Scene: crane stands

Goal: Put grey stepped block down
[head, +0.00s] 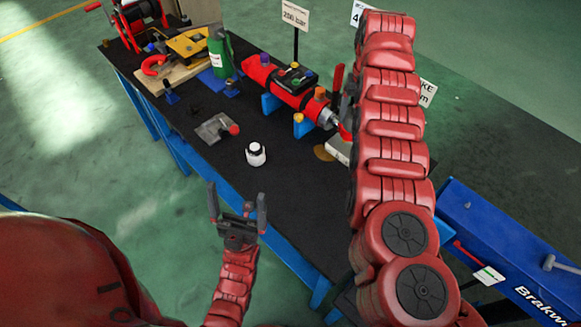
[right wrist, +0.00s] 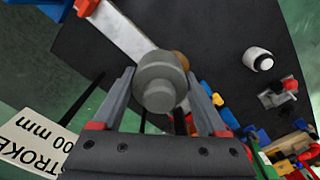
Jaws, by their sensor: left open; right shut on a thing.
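My right gripper (right wrist: 160,75) is shut on a round grey stepped block (right wrist: 160,85), seen end-on between the two fingers in the right wrist view. In the head view the right arm reaches over the table (head: 190,105), and its gripper is mostly hidden behind the arm, near the silver end of the red cylinder (head: 282,84). I cannot tell whether the block touches anything below it. A pale bar (right wrist: 122,28) and a brown disc (right wrist: 181,59) show beyond it. My left gripper (head: 237,195) is open and empty in front of the table's near edge.
A white knob-like part (head: 255,155) and a grey piece with a red ball (head: 213,128) stand on the black top. A green bottle (head: 220,55) and a red hook (head: 154,65) are farther back. A blue bench (head: 500,245) is at right. The near middle is fairly clear.

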